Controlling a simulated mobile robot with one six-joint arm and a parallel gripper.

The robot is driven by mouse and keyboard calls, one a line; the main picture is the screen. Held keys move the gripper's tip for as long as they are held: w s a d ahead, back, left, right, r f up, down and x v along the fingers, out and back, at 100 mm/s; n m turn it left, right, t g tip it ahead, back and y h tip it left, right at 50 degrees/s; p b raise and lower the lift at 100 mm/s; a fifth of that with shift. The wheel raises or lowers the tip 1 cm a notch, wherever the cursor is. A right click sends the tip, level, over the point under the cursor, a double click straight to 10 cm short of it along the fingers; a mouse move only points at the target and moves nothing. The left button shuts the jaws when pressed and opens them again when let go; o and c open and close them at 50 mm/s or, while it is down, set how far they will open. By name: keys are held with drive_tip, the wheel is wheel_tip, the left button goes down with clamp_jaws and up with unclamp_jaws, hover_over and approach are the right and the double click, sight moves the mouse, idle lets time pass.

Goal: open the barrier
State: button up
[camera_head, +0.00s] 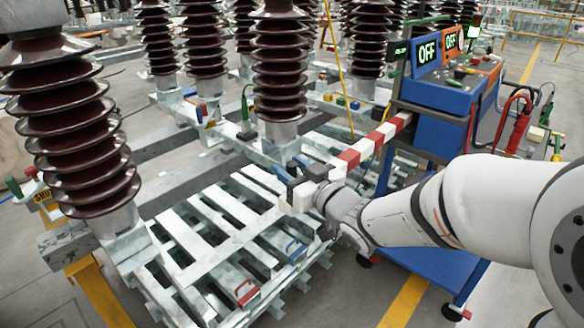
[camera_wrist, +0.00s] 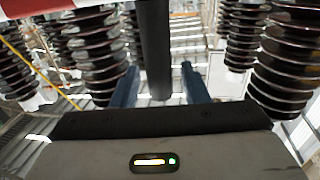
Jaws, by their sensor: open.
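The barrier is a red and white striped bar (camera_head: 364,147). In the head view it slopes from the blue cart at upper right down to my gripper, which hides its near end. A striped piece (camera_wrist: 35,8) also crosses the upper left of the wrist view. My gripper (camera_head: 287,169) is at the bar's lower left end, above the pallets. In the wrist view its two blue fingers (camera_wrist: 160,88) stand apart. A dark upright rod (camera_wrist: 155,45) appears between them, with gaps on both sides. I cannot tell whether the rod is joined to the bar.
A blue cart (camera_head: 432,115) with two OFF displays stands at right, beside my arm. Tall brown ribbed insulators (camera_head: 280,70) rise from a grey metal frame at left and behind. White slatted pallets (camera_head: 205,225) lie below my gripper, with red and blue padlock-like items on them.

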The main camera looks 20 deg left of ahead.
drive_tip(key=shift+d, duration=0.1)
drive_tip(key=v, duration=0.7)
drive_tip(key=shift+s+d, duration=0.2)
drive_tip(key=shift+d, duration=0.05)
drive_tip(key=shift+w, duration=0.1)
drive_tip(key=w+d+r+m+t+h+p, duration=0.15)
drive_tip(key=d+m+h+p, duration=0.25)
drive_tip(key=d+h, duration=0.5)
drive_tip(key=w+d+r+m+h+p, duration=0.15)
drive_tip(key=d+m+h+p, duration=0.3)
drive_tip(key=d, duration=0.75)
drive_tip(key=s+d+r+m+g+h+p, duration=0.1)
drive_tip(key=s+d+g+p, duration=0.4)
drive_tip(key=s, duration=1)
drive_tip(key=d+m+g+h, duration=0.1)
drive_tip(key=d+m+g, duration=0.1)
drive_tip(key=d+g, duration=0.1)
drive_tip(key=shift+d+r+p, duration=0.35)
drive_tip(key=shift+d+r, duration=0.05)
drive_tip(key=shift+d, duration=0.4)
drive_tip(key=shift+s, duration=0.1)
